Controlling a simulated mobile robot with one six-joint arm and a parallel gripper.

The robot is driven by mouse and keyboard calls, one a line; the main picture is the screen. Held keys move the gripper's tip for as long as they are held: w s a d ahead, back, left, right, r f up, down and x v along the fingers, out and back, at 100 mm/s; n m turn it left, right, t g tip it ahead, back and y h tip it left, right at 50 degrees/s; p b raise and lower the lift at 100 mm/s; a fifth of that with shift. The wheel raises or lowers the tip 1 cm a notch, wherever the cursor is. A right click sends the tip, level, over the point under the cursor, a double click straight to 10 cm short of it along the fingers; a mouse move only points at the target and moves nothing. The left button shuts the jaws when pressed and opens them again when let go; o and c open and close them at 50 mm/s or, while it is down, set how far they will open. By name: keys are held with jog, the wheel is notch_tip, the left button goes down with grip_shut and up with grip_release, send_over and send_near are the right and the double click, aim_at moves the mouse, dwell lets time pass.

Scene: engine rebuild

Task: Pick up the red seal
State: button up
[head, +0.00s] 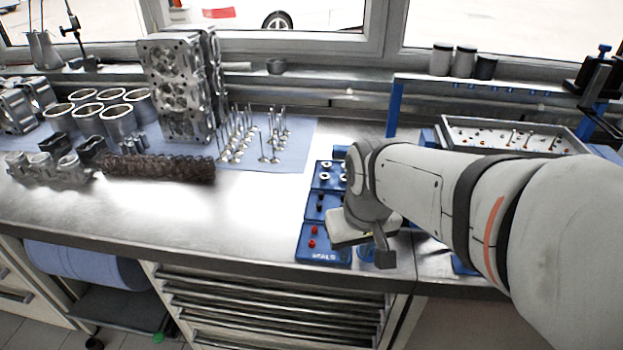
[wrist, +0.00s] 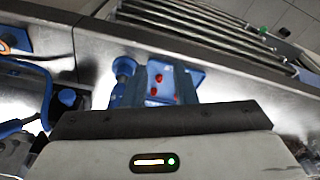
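Two small red seals sit in the front blue tray (head: 325,257), which is marked SEALS. The rear red seal (head: 313,229) and the front red seal (head: 311,244) are both left of my gripper (head: 372,257) in the head view. In the wrist view, red seals (wrist: 158,78) show in the gap between the two dark fingers of my gripper (wrist: 161,82). The fingers stand apart with nothing held between them. My gripper and wrist cover the right part of the tray in the head view.
More blue trays (head: 315,207) with small parts lie behind the seals. A blue cylinder (wrist: 123,67) stands beside the tray in the wrist view. Valves (head: 265,150), a camshaft (head: 158,168) and a cylinder head (head: 178,90) are further left. The bench front left of the trays is clear.

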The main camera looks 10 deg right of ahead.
jog(key=w+f+n, duration=0.1)
jog(key=w, duration=0.3)
jog(key=w+f+g+p, duration=0.1)
jog(key=w, duration=0.2)
jog(key=w+f+n+g, duration=0.1)
jog(key=w, duration=0.3)
jog(key=shift+w+a+n+p, duration=0.1)
jog(key=shift+w+n+p, duration=0.2)
jog(key=shift+w+p, duration=0.1)
jog(key=f, duration=0.7)
jog(key=shift+s+d+f+p, duration=0.2)
jog(key=shift+f+p, duration=0.05)
jog(key=shift+p, duration=0.05)
jog(key=shift+c, duration=0.6)
grip_shut()
